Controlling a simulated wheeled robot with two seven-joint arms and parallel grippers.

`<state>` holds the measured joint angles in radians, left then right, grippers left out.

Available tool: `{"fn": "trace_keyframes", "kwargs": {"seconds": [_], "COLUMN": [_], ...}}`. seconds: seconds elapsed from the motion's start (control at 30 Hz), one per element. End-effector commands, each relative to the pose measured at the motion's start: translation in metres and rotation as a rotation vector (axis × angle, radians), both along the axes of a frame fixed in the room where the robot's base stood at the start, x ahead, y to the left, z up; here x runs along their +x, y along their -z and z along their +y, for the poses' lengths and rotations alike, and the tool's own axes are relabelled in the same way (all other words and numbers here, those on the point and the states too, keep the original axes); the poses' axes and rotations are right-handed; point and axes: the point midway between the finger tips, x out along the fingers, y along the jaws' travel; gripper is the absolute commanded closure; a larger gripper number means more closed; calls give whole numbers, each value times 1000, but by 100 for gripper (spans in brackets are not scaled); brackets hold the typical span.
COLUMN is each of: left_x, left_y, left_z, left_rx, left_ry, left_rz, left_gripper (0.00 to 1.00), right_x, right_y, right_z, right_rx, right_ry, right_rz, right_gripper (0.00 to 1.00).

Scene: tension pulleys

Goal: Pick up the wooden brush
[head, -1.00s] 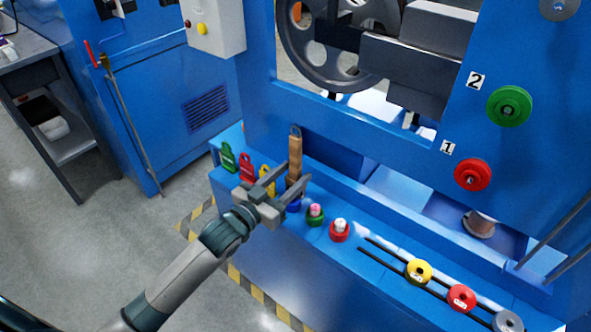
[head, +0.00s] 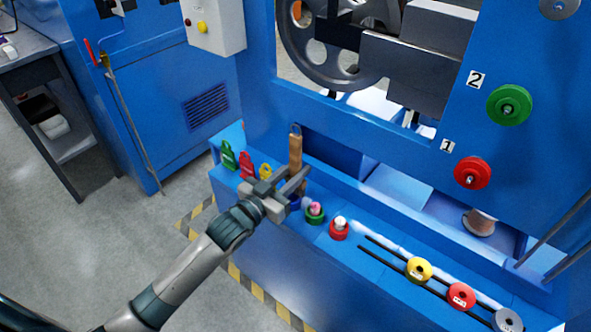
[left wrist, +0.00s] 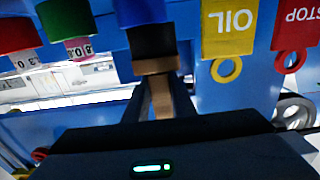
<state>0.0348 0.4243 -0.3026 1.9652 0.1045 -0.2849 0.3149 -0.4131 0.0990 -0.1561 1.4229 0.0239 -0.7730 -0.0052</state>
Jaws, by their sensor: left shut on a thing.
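The wooden brush (head: 295,150) stands upright on the blue ledge of the machine, its handle top with a dark tip against the blue panel. My left gripper (head: 292,180) is shut on the brush, its fingers on either side of it and hiding its lower part in the head view. In the left wrist view, which looks upside down, the brush (left wrist: 156,66) shows its wooden body and dark bristles, with the handle running down between my two dark fingers. I cannot tell whether the brush is clear of the ledge. My right gripper is not in view.
Green, red and yellow tags (head: 247,165) stand left of the brush. A blue ring partly shows beside the gripper. Green (head: 315,213) and red (head: 339,230) pots stand to the right. Yellow, red and grey pulleys (head: 461,297) sit along slots farther right.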

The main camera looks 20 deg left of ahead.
Motion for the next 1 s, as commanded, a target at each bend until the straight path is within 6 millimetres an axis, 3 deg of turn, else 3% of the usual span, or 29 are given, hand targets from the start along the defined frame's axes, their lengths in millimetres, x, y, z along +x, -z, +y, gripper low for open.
{"fn": "trace_keyframes", "kwargs": {"seconds": [0.33, 0.57, 1.0], "left_x": [0, 1, -19], "left_y": [-10, -41, -91], "left_z": [0, 0, -79], "left_rx": [-1, 0, -6], "left_ry": [1, 1, 2], "left_rz": [-3, -5, -4], "left_gripper": [100, 100, 100], "right_x": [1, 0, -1], "right_y": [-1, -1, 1], "right_z": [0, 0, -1], "right_rx": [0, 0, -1], "right_ry": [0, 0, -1], "right_rz": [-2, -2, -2], "right_gripper": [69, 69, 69]}}
